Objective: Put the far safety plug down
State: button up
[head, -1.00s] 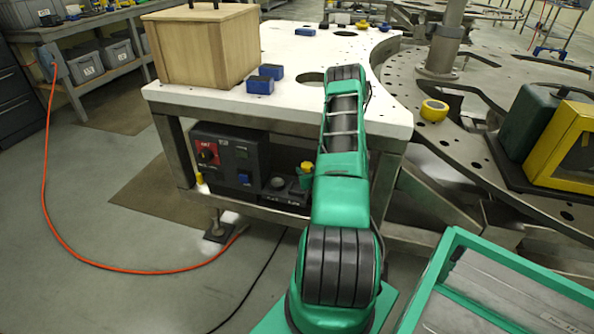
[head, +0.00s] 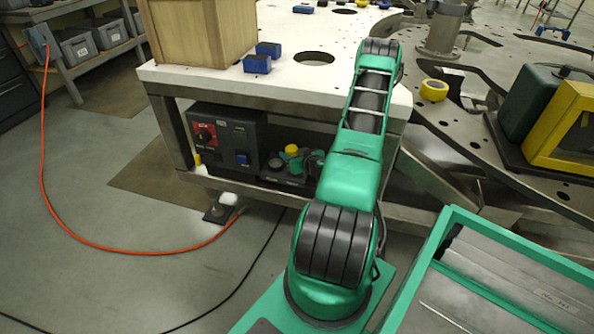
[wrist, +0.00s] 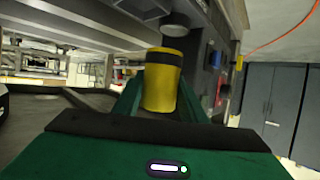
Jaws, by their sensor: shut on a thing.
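A yellow plug with a dark band (wrist: 161,90) stands between the green fingers of my gripper (wrist: 160,95) in the wrist view. The gripper is shut on it. In the head view the yellow top of the plug (head: 291,149) shows beside the green gripper (head: 308,160), partly behind my arm. It is at the right of the dark control box (head: 228,138), near a low dark holder with a round grey top (head: 276,163). I cannot tell whether the plug touches the holder. A grey cylinder (wrist: 176,25) lies beyond the plug in the wrist view.
The white table (head: 300,85) is above, with its legs and lower shelf around the control box. A wooden box (head: 200,30) and blue blocks (head: 257,64) sit on top. A green-framed tray (head: 480,270) is at the right. An orange cable (head: 75,235) lies on the floor.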

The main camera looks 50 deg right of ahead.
jog(key=w+a+r+n+y, duration=0.1)
jog(key=w+a+r, duration=0.15)
jog(key=a, duration=0.25)
jog(key=shift+t, duration=0.4)
jog(key=d+f, duration=0.2)
jog(key=d, duration=0.1)
jog(key=d+f, duration=0.3)
jog(key=d, duration=0.1)
jog(key=d+f, duration=0.2)
jog(key=d, duration=0.1)
jog(key=shift+s+d+f, duration=0.2)
jog(key=shift+d+f, duration=0.1)
jog(key=shift+d, duration=0.05)
jog(key=shift+f, duration=2)
jog(key=shift+f, duration=0.1)
jog(key=o, duration=1.2)
jog(key=shift+c, duration=0.2)
